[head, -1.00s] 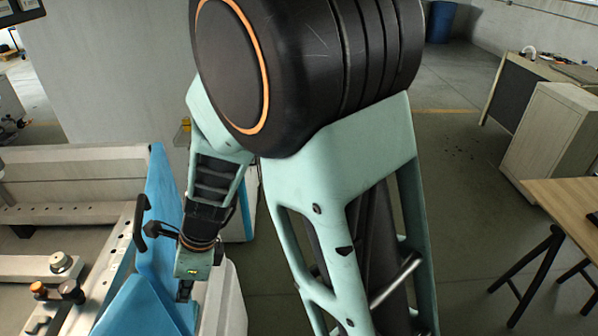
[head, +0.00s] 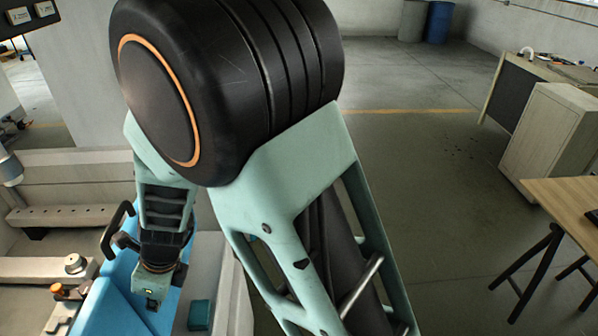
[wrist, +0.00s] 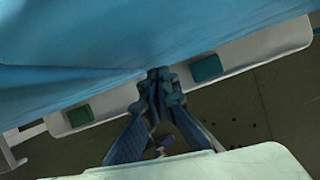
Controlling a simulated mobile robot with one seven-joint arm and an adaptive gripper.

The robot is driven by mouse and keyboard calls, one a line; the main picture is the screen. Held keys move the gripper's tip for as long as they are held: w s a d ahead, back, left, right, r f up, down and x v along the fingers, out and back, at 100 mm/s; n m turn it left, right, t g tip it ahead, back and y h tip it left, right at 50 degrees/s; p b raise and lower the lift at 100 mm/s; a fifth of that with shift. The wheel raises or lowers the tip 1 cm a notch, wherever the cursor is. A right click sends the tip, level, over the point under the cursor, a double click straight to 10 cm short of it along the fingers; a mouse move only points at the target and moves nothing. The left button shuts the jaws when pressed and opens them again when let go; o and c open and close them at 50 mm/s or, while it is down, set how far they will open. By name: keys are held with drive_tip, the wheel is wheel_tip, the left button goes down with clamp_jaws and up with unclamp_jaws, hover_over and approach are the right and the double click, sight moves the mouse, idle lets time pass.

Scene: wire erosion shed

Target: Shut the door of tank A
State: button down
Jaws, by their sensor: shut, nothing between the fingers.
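The blue door (head: 118,293) of the tank stands at the lower left in the head view, partly open beside the pale tank. A black bar handle (head: 117,226) sits on its left side. In the wrist view the blue panel (wrist: 90,45) fills the upper part. My gripper (wrist: 159,76) is shut and empty, with its fingertips at the lower edge of the panel; whether they touch is hard to tell. In the head view my arm hides most of the gripper and part of the door. No tank letter is readable.
Inside the tank lie pale rails and an orange-topped knob (head: 57,289). A white ledge with a teal block (head: 200,314) is right of the door. A wooden table (head: 562,204) and cabinet (head: 548,140) stand at right. The floor between is clear.

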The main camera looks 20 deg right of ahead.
drive_tip(key=shift+w+a+r, duration=0.1)
drive_tip(key=shift+a+r, duration=0.05)
drive_tip(key=shift+a, duration=0.4)
